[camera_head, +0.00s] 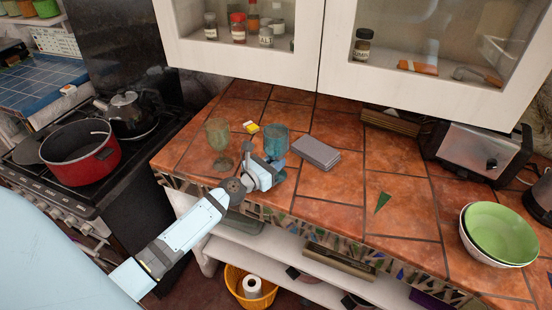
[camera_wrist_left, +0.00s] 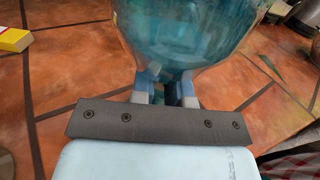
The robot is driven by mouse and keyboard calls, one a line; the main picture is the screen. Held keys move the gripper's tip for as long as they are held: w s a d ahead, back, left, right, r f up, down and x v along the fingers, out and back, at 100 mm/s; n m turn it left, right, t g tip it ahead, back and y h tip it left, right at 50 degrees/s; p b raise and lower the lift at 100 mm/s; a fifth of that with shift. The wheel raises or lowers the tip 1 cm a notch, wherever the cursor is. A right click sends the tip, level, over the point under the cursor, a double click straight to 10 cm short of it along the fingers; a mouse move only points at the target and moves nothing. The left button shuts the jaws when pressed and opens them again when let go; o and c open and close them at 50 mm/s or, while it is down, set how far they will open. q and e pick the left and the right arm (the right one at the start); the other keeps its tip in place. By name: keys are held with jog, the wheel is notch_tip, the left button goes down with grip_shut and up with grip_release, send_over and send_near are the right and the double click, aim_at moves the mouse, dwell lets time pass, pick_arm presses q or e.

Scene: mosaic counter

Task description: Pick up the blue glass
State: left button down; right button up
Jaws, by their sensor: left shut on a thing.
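The blue glass (camera_head: 276,140) is at the left part of the tiled counter in the head view, upright. My left gripper (camera_head: 270,172) is at its lower part, below the bowl. In the left wrist view the blue bowl of the glass (camera_wrist_left: 190,35) fills the top middle, and the fingers of my left gripper (camera_wrist_left: 168,88) are shut on the stem beneath it. The foot of the glass is hidden by the gripper, so I cannot tell whether it touches the counter. My right gripper is not in view.
A greenish glass (camera_head: 218,140) stands close on the left. A yellow box (camera_head: 251,127) lies behind, and a grey box (camera_head: 316,152) lies just right. White cabinets (camera_head: 240,60) hang above the back. The counter's front middle is mostly clear, left of green bowls (camera_head: 503,232).

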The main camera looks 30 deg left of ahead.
aim_at(276, 130)
pick_arm(q)
notch_tip(276, 130, up, 12)
jog(key=p, duration=0.8)
jog(key=shift+f+p, duration=0.25)
jog(key=shift+p, duration=0.1)
notch_tip(276, 130, up, 8)
jog(key=p, duration=0.2)
jog(key=s+d+r+m+g+h, duration=0.1)
jog(key=s+d+h, duration=0.4)
jog(key=d, duration=0.7)
jog(key=shift+s+d+r+m+g, duration=0.2)
jog(key=shift+s+r+m+g, duration=0.2)
jog(key=shift+s+r+m, duration=0.6)
jog(key=shift+w+f, duration=0.1)
jog(key=shift+w, duration=0.1)
